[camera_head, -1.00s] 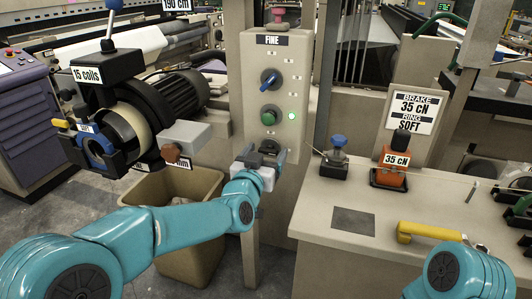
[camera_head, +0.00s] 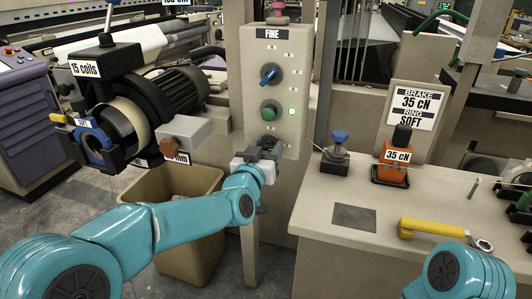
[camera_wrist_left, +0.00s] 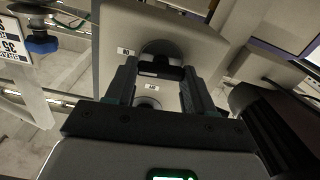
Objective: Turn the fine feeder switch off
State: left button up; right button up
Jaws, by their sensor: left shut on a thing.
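The feeder panel (camera_head: 290,75) labelled FINE stands upright at the centre of the head view. It carries a blue selector (camera_head: 269,74), a green button (camera_head: 269,110), a lit green lamp (camera_head: 291,111) and a dark rotary switch (camera_head: 268,142) low down. My left gripper (camera_head: 262,156) is at that low switch, tilted, with its fingers around the knob. In the left wrist view, my left gripper (camera_wrist_left: 160,82) has the dark switch knob (camera_wrist_left: 160,67) between its fingers. The gripper partly hides the switch. My right gripper is out of view.
A red knob (camera_head: 278,7) tops the panel. A bin (camera_head: 185,185) stands below left, under the motor unit labelled 15 coils (camera_head: 120,120).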

pick_arm(q)
jog(key=n+b, duration=0.4)
jog(key=shift+f, duration=0.2)
jog(key=n+b, duration=0.3)
jog(key=n, duration=0.1)
jog(key=shift+a+n+b, duration=0.15)
jog(key=shift+n+b, duration=0.25)
jog(key=n+b, duration=0.2)
jog(key=n, duration=0.2)
jog(key=shift+b, duration=0.4)
jog(key=shift+n+b, duration=0.7)
jog(key=shift+n, duration=1.2)
jog(key=o, duration=1)
jog(key=shift+o, duration=0.2)
